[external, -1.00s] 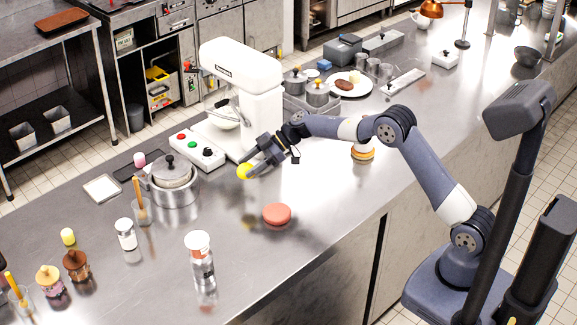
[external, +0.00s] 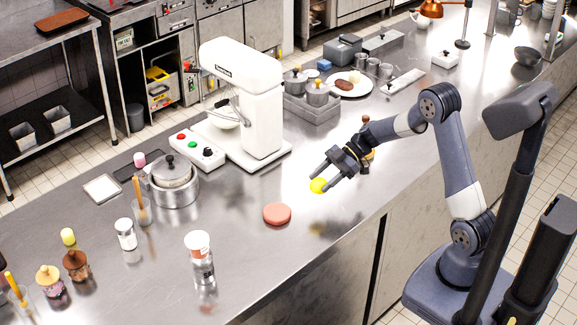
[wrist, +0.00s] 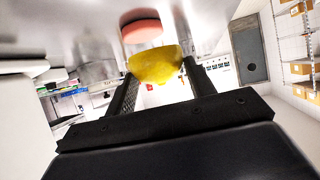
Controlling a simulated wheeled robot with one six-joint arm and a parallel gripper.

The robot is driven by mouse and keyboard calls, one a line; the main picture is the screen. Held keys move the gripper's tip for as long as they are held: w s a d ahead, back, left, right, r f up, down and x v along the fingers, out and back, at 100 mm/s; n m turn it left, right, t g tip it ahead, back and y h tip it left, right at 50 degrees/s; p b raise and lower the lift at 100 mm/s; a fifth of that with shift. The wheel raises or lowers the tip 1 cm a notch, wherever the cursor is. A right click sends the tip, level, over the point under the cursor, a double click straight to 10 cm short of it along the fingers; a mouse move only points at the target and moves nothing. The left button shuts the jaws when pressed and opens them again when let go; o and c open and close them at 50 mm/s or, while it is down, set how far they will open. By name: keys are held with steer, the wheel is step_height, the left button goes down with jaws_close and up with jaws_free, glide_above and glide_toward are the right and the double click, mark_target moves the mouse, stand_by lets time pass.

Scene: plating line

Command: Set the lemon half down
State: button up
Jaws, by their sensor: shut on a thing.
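The yellow lemon half (external: 318,185) is between the fingertips of my gripper (external: 322,181), which is shut on it. My gripper holds it above the steel counter, near the counter's front edge. In the wrist view the lemon half (wrist: 155,66) fills the space between my two dark fingers (wrist: 160,85). Its rounded yellow skin faces the camera; the cut face is hidden.
A round reddish disc (external: 277,214) lies on the counter (external: 250,265) left of the lemon half. A white stand mixer (external: 255,110) stands behind. The counter around the disc is clear.

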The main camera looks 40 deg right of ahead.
mark_target(321, 206)
step_height(321, 206, down, 8)
steer(key=shift+r, duration=0.25)
steer(key=shift+f, duration=0.1)
steer(key=o, duration=1)
steer(key=b+v, duration=0.1)
steer(key=v, duration=1.1)
steer(key=p+x, duration=0.1)
steer(key=x, duration=1.1)
steer(key=shift+a+f, duration=0.15)
steer(key=shift+a, duration=0.05)
steer(key=r, duration=0.2)
steer(key=shift+d+r, duration=0.2)
steer(key=shift+r, duration=0.85)
